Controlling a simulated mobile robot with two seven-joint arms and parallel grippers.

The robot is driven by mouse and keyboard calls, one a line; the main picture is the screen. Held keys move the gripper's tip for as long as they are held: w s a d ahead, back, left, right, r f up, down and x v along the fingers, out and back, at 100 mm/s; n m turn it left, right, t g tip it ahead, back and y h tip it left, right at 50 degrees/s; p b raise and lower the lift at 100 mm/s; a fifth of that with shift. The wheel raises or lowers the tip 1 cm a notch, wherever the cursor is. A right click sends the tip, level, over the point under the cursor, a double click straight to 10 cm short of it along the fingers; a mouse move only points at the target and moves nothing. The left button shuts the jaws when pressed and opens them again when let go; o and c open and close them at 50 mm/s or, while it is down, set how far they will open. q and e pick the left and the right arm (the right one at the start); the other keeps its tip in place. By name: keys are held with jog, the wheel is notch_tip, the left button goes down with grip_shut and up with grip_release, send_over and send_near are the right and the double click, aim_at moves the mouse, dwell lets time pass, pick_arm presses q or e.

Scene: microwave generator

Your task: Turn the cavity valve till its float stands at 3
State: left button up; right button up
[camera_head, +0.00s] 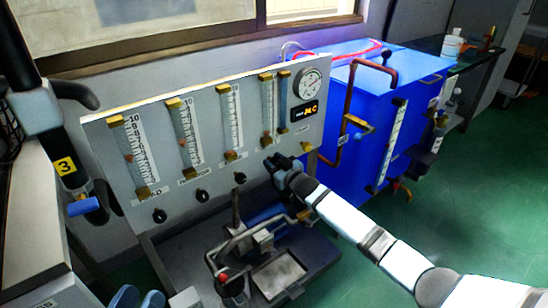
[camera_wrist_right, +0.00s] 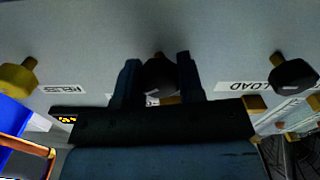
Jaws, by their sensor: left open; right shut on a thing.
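My right gripper (camera_head: 283,164) reaches the grey meter panel from the lower right. In the right wrist view its two fingers (camera_wrist_right: 157,82) are shut on a black valve knob (camera_wrist_right: 160,74), one on each side. This knob sits below the fourth gauge tube (camera_head: 267,105), whose reddish float appears low in the tube; its exact number is too small to read. The label by the gripped knob is mostly hidden, so I cannot confirm it says cavity.
Other black knobs (camera_head: 202,196) line the panel's lower part, and a brass knob (camera_head: 306,147) is just right of the gripper. A round dial (camera_head: 311,82) is at upper right. A blue cabinet (camera_head: 355,90) with copper pipe stands right; a metal tray (camera_head: 279,275) lies below.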

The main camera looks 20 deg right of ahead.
aim_at(276, 164)
pick_arm(q)
jog(key=shift+a+r+t+p, duration=0.1)
jog(key=shift+r+t+p, duration=0.4)
jog(key=shift+r, duration=0.55)
pick_arm(e)
jog(key=shift+n, duration=1.2)
pick_arm(q)
jog(key=shift+r, duration=0.15)
jog(key=shift+s, duration=0.1)
pick_arm(e)
jog(key=o, duration=0.9)
jog(key=shift+o, duration=0.2)
jog(key=shift+s, duration=0.1)
jog(key=shift+s+d+p, duration=0.15)
jog(key=shift+s+p, duration=0.2)
jog(key=p+v, duration=0.1)
jog(key=v, duration=0.2)
pick_arm(q)
notch_tip(276, 164, down, 6)
jog(key=a+g+y+p, duration=0.2)
jog(key=y, duration=0.1)
jog(key=shift+a+g+p, duration=0.15)
jog(key=shift+g+p, duration=0.2)
jog(key=shift+g, duration=0.05)
pick_arm(e)
jog(key=v, duration=1)
